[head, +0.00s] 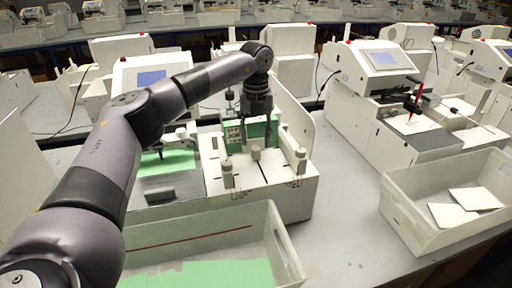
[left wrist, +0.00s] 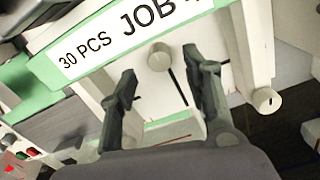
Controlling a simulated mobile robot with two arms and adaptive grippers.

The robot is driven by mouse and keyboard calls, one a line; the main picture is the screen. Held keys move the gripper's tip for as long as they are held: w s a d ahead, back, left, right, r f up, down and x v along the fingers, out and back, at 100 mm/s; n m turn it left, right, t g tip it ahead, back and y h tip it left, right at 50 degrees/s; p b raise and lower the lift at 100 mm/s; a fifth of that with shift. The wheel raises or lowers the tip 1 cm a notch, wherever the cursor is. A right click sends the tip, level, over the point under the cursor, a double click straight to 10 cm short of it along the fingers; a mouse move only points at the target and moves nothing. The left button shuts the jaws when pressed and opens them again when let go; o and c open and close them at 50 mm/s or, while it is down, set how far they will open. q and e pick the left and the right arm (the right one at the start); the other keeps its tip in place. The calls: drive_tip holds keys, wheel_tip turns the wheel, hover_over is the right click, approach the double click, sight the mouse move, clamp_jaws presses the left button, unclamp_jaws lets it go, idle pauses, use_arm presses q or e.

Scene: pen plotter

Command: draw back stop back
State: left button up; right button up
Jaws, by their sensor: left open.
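A white machine (head: 285,200) stands in the middle of the head view, with a green-edged card (head: 235,134) reading "JOB" on its top. I cannot tell which part is the back stop. My left gripper (head: 257,138) is open above the knob, pointing down. In the left wrist view its fingertips (left wrist: 160,68) lie either side of the knob; contact is not clear.
Two knobbed posts (head: 226,172) (head: 301,155) flank the machine's front. An open bin (head: 285,250) with green sheets stands in front. Another bin (head: 405,222) with white cards is at right. A plotter (head: 370,75) with a red pen stands behind it. Grey table (head: 345,190) shows between.

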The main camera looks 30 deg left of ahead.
sight(256, 148)
use_arm(q)
drive_tip(key=shift+f, duration=2.3)
clamp_jaws()
